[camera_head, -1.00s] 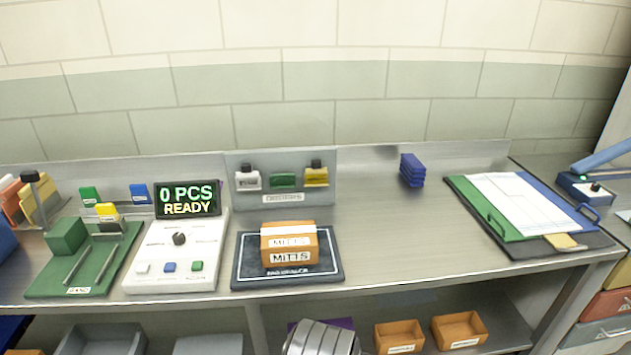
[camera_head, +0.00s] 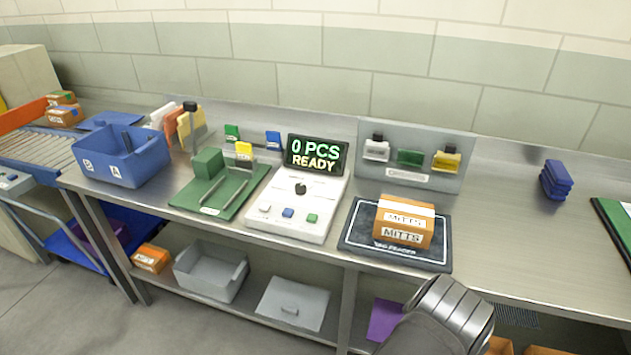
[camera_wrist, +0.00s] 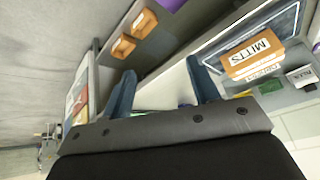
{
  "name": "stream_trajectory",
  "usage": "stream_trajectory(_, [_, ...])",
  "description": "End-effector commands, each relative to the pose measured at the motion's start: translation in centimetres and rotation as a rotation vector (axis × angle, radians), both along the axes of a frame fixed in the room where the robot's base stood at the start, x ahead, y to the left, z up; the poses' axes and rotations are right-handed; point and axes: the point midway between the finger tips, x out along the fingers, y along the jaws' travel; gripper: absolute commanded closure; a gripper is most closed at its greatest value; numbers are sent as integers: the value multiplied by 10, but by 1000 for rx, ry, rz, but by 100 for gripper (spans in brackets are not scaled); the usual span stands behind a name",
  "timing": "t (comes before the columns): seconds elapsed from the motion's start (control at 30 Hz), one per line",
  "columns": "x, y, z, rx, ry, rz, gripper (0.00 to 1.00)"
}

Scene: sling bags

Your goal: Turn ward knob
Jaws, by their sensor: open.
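The knob (camera_head: 300,188) is a small black dial on the sloped face of the white control box (camera_head: 262,222). Above it the display (camera_head: 315,154) reads "0 PCS READY". White, blue and green buttons sit below the knob. My arm shows as a grey rounded link at the bottom of the head view, right of the box. My gripper (camera_wrist: 165,92) shows in the wrist view with two blue-grey fingers spread apart and nothing between them. It is apart from the knob. I cannot make out the knob in the wrist view.
An orange MITTS box (camera_head: 404,232) stands on the dark tag reader pad (camera_head: 360,240), right of the control box. A green tray (camera_head: 190,197) with metal rods lies left of it, then a blue bin (camera_head: 150,165). A stamp rack (camera_head: 362,150) stands behind.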

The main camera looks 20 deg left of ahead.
Motion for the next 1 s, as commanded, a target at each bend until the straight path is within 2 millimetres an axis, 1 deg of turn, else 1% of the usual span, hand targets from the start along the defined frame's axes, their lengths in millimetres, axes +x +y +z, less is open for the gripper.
stream_trajectory(0.03, [14, -10, 10, 36, -25, -66, 45])
stream_trajectory(0.1, [34, -26, 26, 92, -75, -171, 45])
stream_trajectory(0.2, [62, -49, 46, 166, -143, -302, 45])
stream_trajectory(0.3, [89, -69, 61, 225, -193, -394, 45])
stream_trajectory(0.37, [105, -78, 69, 251, -213, -426, 45])
stream_trajectory(0.4, [116, -82, 73, 266, -221, -436, 45])
stream_trajectory(0.47, [134, -85, 79, 283, -225, -434, 45])
stream_trajectory(0.5, [147, -83, 82, 289, -221, -418, 45])
stream_trajectory(0.57, [169, -75, 86, 291, -204, -370, 45])
stream_trajectory(0.6, [182, -67, 88, 287, -188, -332, 45])
stream_trajectory(0.67, [201, -53, 90, 278, -165, -269, 45])
stream_trajectory(0.7, [212, -42, 92, 268, -149, -224, 45])
stream_trajectory(0.77, [230, -24, 93, 255, -122, -153, 45])
stream_trajectory(0.8, [242, -10, 94, 242, -105, -103, 45])
stream_trajectory(0.87, [258, 12, 94, 225, -79, -29, 45])
stream_trajectory(0.9, [269, 27, 95, 211, -62, 21, 45])
stream_trajectory(0.97, [284, 52, 95, 190, -38, 96, 45])
stream_trajectory(1.0, [294, 69, 94, 177, -23, 144, 45])
